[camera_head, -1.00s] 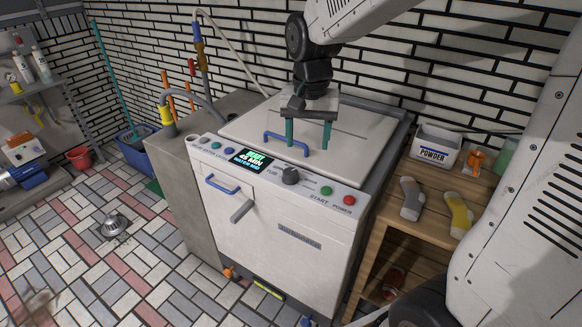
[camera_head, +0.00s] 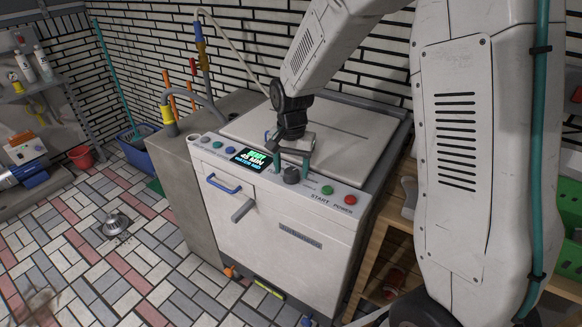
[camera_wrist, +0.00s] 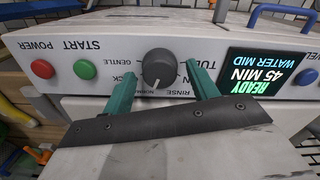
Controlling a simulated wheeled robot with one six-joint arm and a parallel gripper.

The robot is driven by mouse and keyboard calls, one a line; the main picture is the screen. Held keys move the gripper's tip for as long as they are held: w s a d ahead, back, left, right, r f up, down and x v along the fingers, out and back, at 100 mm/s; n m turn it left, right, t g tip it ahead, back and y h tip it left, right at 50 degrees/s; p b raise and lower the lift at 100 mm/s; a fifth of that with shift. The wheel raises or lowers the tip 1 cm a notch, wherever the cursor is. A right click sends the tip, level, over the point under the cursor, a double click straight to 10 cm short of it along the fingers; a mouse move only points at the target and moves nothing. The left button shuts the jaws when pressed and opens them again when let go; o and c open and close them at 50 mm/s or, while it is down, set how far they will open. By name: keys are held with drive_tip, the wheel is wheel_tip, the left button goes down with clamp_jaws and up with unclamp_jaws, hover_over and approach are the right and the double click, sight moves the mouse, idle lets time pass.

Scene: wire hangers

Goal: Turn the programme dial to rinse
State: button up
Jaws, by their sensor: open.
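The programme dial (camera_head: 291,175) is a dark grey round knob on the sloped front panel of the white machine (camera_head: 270,235). In the wrist view the dial (camera_wrist: 157,66) stands between my two teal fingers, with its pale mark on the lower edge, towards the NORMAL label. The RINSE label (camera_wrist: 178,106) is below it, near the base of my fingers. My gripper (camera_head: 292,167) is open and empty, its fingers either side of the dial. I cannot tell whether they touch it. The display (camera_wrist: 262,76) reads READY, 45 MIN, WATER MID.
Green start (camera_wrist: 85,69) and red power (camera_wrist: 42,69) buttons sit beside the dial. A wooden shelf (camera_head: 372,237) stands to the right, partly behind my arm.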

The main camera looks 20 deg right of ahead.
drive_tip(key=shift+f, duration=0.1)
drive_tip(key=c, duration=1)
drive_tip(key=shift+n, duration=0.3)
drive_tip(key=n, duration=0.3)
drive_tip(key=shift+n, duration=2.1)
drive_tip(key=o, duration=1)
